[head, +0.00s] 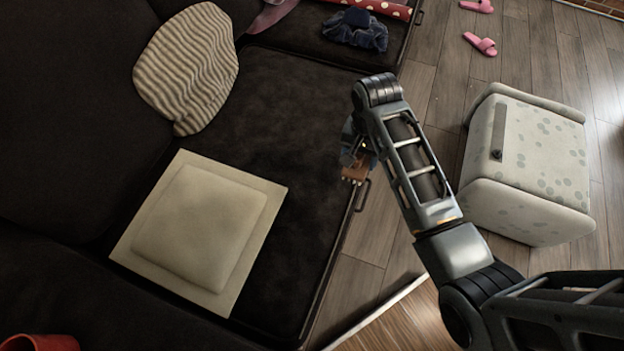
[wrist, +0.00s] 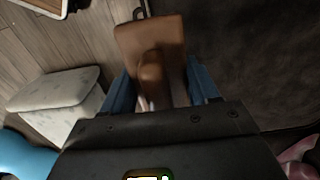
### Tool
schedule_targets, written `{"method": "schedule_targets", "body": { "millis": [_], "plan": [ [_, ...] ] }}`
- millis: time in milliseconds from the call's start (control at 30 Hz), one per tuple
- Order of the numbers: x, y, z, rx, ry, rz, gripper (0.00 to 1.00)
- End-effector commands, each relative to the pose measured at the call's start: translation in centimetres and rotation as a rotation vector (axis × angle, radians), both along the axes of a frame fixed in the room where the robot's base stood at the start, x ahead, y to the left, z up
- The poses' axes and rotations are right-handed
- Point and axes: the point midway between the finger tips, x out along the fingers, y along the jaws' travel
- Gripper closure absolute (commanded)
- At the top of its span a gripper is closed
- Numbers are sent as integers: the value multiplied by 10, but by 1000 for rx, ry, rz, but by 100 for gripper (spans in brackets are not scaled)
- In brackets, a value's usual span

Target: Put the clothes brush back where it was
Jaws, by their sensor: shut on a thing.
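The clothes brush (wrist: 150,38) is a brown wooden piece between the blue fingers of my gripper (wrist: 160,95) in the wrist view. My gripper is shut on it. In the head view the brown brush (head: 354,174) shows at the end of my arm, above the front edge of the dark sofa. Much of my gripper is hidden behind my own arm there. The brush looks apart from the sofa seat, but its exact height is hard to tell.
The dark sofa seat (head: 290,110) has a bare stretch. A cream square cushion (head: 200,225), a striped pillow (head: 188,68) and dark blue cloth (head: 355,32) lie on it. A spotted pale box-like seat (head: 530,165) stands on the wooden floor. Pink slippers (head: 480,43) lie further back.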

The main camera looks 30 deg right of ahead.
Motion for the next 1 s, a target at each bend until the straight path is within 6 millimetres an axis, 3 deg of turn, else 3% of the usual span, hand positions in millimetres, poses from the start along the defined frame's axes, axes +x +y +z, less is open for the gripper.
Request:
{"method": "schedule_targets", "body": {
  "millis": [400,600,833,1000],
  "plan": [
    [35,70,-49,0,0,1,69],
    [48,96,-66,0,0,-1,69],
    [50,102,-76,-1,2,-3,69],
    [50,102,-100,0,2,-3,69]
  ]
}}
